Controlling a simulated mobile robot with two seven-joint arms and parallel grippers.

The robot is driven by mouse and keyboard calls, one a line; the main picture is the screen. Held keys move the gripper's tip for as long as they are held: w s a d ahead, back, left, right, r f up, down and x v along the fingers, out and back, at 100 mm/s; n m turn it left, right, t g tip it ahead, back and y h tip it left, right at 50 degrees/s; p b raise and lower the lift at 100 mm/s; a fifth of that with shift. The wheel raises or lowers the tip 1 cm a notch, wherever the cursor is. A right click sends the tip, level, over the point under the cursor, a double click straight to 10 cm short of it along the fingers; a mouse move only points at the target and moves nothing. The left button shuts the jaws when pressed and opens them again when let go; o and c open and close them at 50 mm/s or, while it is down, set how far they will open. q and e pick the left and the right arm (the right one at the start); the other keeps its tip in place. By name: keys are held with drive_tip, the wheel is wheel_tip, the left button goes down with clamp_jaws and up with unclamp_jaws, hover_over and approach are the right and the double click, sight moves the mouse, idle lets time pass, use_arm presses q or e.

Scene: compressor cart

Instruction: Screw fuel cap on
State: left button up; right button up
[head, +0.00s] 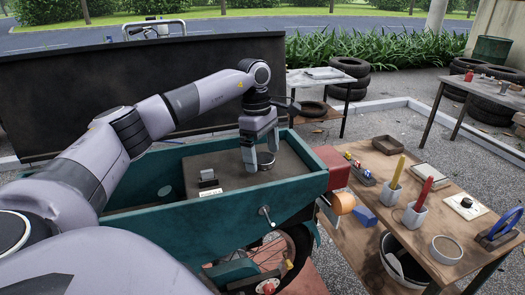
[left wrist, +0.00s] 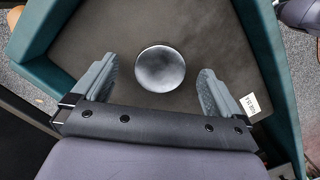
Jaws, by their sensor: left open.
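A round silvery cap (left wrist: 160,68), which looks like the fuel cap, shows from above in the left wrist view. It sits on the dark brown top panel (left wrist: 100,35) inside the teal cart. In the head view the cap (head: 266,159) is partly hidden by my left gripper. My left gripper (head: 260,160) points down over the panel with its fingers spread. In the left wrist view the cap lies between the finger lines, slightly beyond the fingers, with a gap on both sides. I cannot tell whether the cap is seated on a threaded neck. My right gripper is not in view.
The teal cart body (head: 225,211) has raised walls around the panel. A small dark fitting (head: 208,178) and a white label (head: 211,192) are on the panel. A wooden workbench (head: 405,235) with tools and cups stands at right. A large dark panel (head: 90,90) stands behind.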

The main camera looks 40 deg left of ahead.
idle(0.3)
use_arm(q)
drive_tip(key=shift+n, duration=1.6)
drive_tip(key=shift+n, duration=0.5)
drive_tip(key=shift+n+t, duration=0.3)
drive_tip(key=shift+n, duration=0.8)
drive_tip(key=shift+s+n+y, duration=0.1)
drive_tip(key=shift+n+y, duration=0.2)
drive_tip(key=shift+n, duration=0.6)
drive_tip(key=shift+d+n, duration=0.1)
drive_tip(key=shift+n, duration=0.6)
